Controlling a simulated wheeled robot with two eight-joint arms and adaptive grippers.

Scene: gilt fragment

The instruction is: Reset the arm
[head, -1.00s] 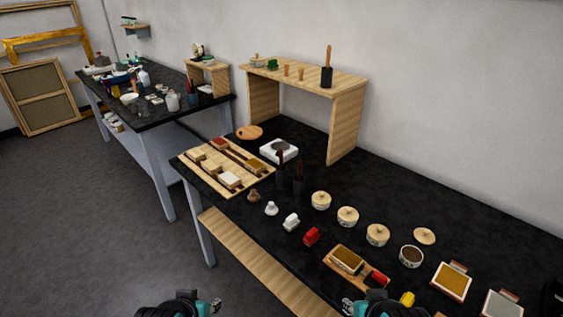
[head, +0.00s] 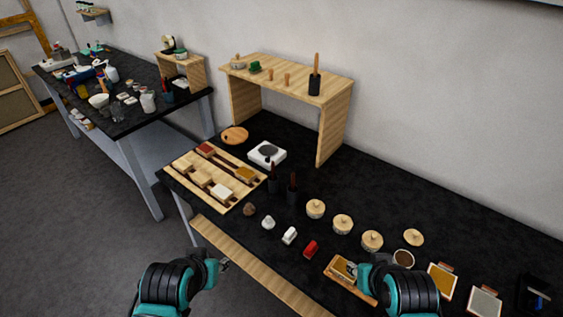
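My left gripper (head: 223,264) is at the lower middle of the head view, in front of the light wooden strip along the table's near side. Nothing shows in it. My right gripper (head: 352,271) is over the wooden tray (head: 338,285) with a tan-topped block, at the near edge of the black table. Whether it touches the tray I cannot tell. Both grippers are small and their finger gaps are unclear. My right forearm hides part of the table behind it.
Grey floor (head: 70,230) is clear at left.

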